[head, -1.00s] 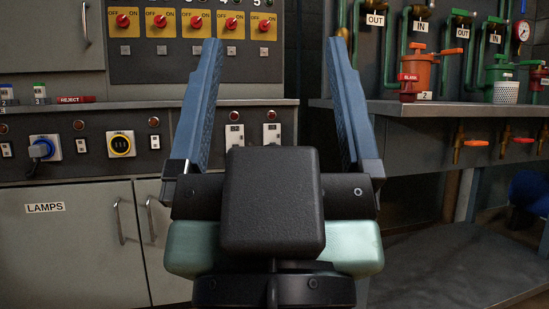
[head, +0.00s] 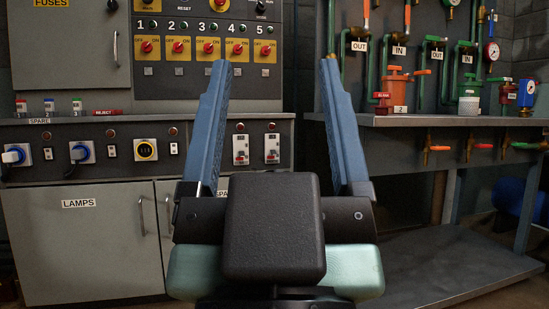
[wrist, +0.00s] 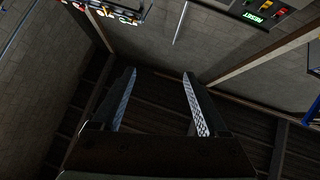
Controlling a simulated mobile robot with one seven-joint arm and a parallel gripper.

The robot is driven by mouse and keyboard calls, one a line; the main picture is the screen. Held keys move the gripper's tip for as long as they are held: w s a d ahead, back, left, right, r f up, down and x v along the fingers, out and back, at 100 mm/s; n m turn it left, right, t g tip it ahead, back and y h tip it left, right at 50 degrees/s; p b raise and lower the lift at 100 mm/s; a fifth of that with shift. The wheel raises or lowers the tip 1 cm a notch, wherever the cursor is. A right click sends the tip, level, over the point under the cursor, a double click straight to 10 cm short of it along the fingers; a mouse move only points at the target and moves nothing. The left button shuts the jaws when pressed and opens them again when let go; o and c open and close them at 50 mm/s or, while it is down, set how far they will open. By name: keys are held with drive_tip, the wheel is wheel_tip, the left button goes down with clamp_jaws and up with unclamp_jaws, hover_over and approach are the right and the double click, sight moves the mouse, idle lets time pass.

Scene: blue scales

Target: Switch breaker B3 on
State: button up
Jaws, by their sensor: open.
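My gripper (head: 276,62) is open and empty, its two blue fingers pointing up in front of the panel in the head view. It also shows open in the wrist view (wrist: 158,74), above a dark floor. Two small white breaker-like switches with red parts sit on the lower panel strip, a left one (head: 240,148) and a right one (head: 271,148), behind and between the fingers. Their labels and lever positions are too small to read, so I cannot tell which is B3. The left finger hides part of the strip.
Above is a row of red knobs (head: 208,47) on yellow OFF/ON plates, numbered 1 to 5. A grey bench (head: 440,121) with valves and pipes stands at right.

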drive_tip(key=shift+r+p, duration=0.3)
drive_tip(key=shift+c, duration=1.2)
wheel_tip(320, 180, up, 8)
drive_tip(key=p, duration=0.7)
drive_tip(key=shift+p, duration=0.4)
clamp_jaws()
wheel_tip(320, 180, up, 24)
drive_tip(key=p, duration=2.3)
drive_tip(key=shift+f, duration=0.25)
